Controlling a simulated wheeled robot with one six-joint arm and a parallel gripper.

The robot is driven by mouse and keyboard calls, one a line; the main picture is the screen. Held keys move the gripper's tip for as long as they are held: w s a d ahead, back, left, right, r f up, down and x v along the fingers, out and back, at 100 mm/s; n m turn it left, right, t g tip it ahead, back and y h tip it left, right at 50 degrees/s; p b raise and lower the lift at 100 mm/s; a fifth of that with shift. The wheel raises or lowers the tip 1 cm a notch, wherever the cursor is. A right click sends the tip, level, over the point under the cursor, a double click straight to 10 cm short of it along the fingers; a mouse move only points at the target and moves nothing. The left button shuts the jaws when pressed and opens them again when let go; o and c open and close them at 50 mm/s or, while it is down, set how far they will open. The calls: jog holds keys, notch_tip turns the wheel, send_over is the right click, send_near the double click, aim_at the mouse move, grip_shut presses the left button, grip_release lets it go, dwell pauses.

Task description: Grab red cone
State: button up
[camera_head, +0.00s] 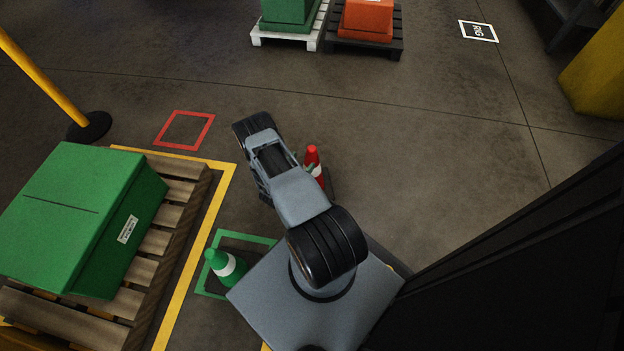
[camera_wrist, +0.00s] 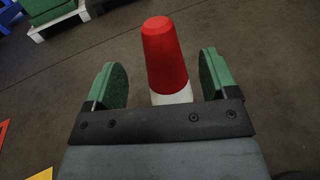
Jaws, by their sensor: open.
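The red cone (camera_head: 313,155) with a white band stands upright on the floor, partly hidden behind my arm in the head view. In the wrist view the red cone (camera_wrist: 164,55) rises between the two green-padded fingers of my gripper (camera_wrist: 164,80). The fingers are open, one on each side, with a visible gap to the cone on both sides. The cone's base is hidden by the gripper body. In the head view my gripper is mostly hidden by my arm; a bit of green shows beside the cone.
A green cone (camera_head: 226,264) stands in a green floor square (camera_head: 205,275). A large green block (camera_head: 80,215) sits on a wooden pallet (camera_head: 190,185) at left. An empty red floor square (camera_head: 185,130) and a yellow post (camera_head: 40,78) lie beyond. Floor to the right is clear.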

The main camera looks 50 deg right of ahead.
aim_at(308, 154)
jog(key=shift+w+d+r+b, duration=0.15)
jog(key=shift+d+b, duration=0.25)
jog(key=shift+d, duration=0.75)
jog(key=shift+w+d+f+b, duration=0.15)
jog(key=shift+d+b, duration=0.25)
jog(key=shift+d, duration=0.7)
jog(key=shift+w+d+r+b, duration=0.2)
jog(key=shift+d+b, duration=0.2)
jog(key=shift+d, duration=0.75)
jog(key=shift+c, duration=0.2)
grip_shut()
